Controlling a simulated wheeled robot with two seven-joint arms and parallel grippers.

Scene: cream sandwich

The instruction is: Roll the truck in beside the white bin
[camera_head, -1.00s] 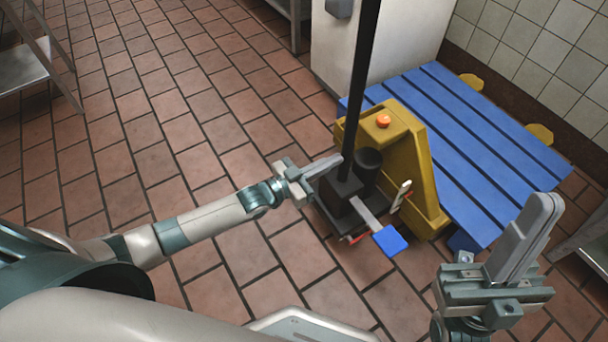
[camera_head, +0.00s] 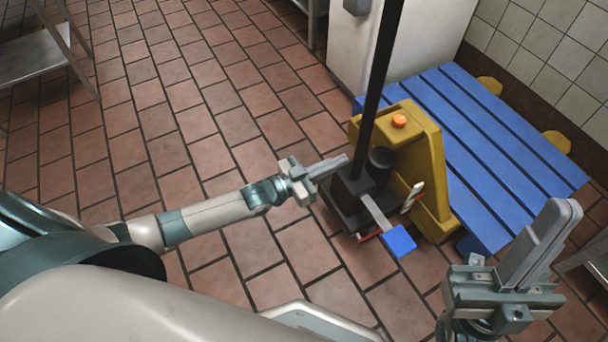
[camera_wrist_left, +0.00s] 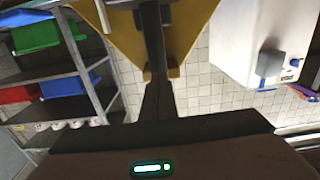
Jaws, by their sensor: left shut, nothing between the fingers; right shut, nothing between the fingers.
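The truck is a yellow pallet truck (camera_head: 432,165) with an orange button, a black base and a tall black handle pole (camera_head: 378,75). A blue slatted pallet (camera_head: 470,140) lies behind it, over its forks. The truck's yellow body also shows at the top of the left wrist view (camera_wrist_left: 185,25). A white box-like unit, likely the white bin (camera_head: 350,50), stands at the pallet's far left side. My left gripper (camera_head: 340,162) is shut and empty, its tips beside the foot of the pole; I cannot tell whether they touch. My right gripper (camera_head: 555,225) is shut and empty at lower right, pointing up.
A metal shelf (camera_head: 35,60) stands at the upper left, and a metal table (camera_head: 590,250) is partly visible at the right edge. A tiled wall (camera_head: 560,40) closes off the back right. The brick-tiled floor at left is clear. Shelves with coloured bins (camera_wrist_left: 50,35) show in the wrist view.

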